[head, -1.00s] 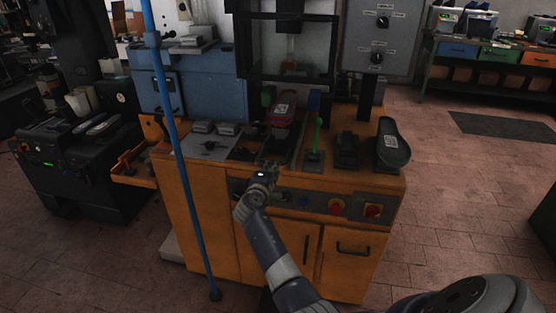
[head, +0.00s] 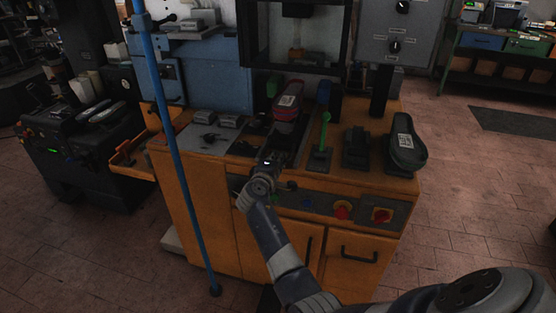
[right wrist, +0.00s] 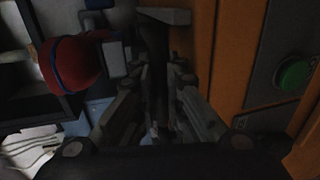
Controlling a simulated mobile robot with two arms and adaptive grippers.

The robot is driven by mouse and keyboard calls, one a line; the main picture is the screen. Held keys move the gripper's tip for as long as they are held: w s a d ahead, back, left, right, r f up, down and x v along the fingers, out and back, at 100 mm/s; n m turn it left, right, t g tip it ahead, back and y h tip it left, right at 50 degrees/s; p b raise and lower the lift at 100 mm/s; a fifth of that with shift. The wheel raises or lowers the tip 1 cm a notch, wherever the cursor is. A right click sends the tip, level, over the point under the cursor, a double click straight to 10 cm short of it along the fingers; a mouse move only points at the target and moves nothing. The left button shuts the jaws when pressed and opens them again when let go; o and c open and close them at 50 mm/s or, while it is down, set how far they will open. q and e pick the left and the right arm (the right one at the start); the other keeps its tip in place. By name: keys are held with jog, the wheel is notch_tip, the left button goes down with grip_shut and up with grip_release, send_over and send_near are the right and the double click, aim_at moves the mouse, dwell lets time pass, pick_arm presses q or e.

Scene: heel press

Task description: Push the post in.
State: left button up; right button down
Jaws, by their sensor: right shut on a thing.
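The red shoe (head: 289,103) sits at the middle of the orange machine, under the press frame, on the dark post and its slide. It also shows at the left of the right wrist view (right wrist: 72,62), beside a grey block. My right gripper (head: 270,158) is at the machine's front edge, just in front of the shoe. In the right wrist view its fingers (right wrist: 160,78) are shut on a dark bar (right wrist: 155,38), which seems to be the post's handle. The gripper and dim light hide much of the post. My left gripper is out of view.
A green lever (head: 324,133) stands close to the right of the slide. A black shoe (head: 405,142) lies at the right of the orange machine (head: 205,205). A blue pole (head: 171,140) stands in front, left of my arm. Red knobs (head: 342,210) are on the front panel.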

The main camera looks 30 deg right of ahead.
aim_at(286, 144)
jog(key=b+x, duration=0.1)
jog(key=x, duration=0.1)
jog(key=b+x, duration=0.2)
jog(key=r+b+x, duration=0.1)
jog(key=x, duration=0.2)
jog(key=shift+w+d+f, duration=0.1)
jog(key=shift+w+d+b, duration=0.25)
jog(key=shift+d+b, duration=0.05)
jog(key=shift+b, duration=0.1)
jog(key=shift+r, duration=0.3)
jog(key=shift+d+r, duration=0.1)
jog(key=shift+r, duration=0.05)
jog(key=c, duration=2.1)
grip_release()
jog(key=shift+o, duration=0.8)
jog(key=shift+w+d, duration=0.1)
jog(key=shift+d, duration=0.05)
jog(key=shift+s+a, duration=0.35)
jog(key=shift+a, duration=0.25)
jog(key=v, duration=1)
jog(key=shift+s, duration=0.3)
jog(key=shift+a, duration=0.1)
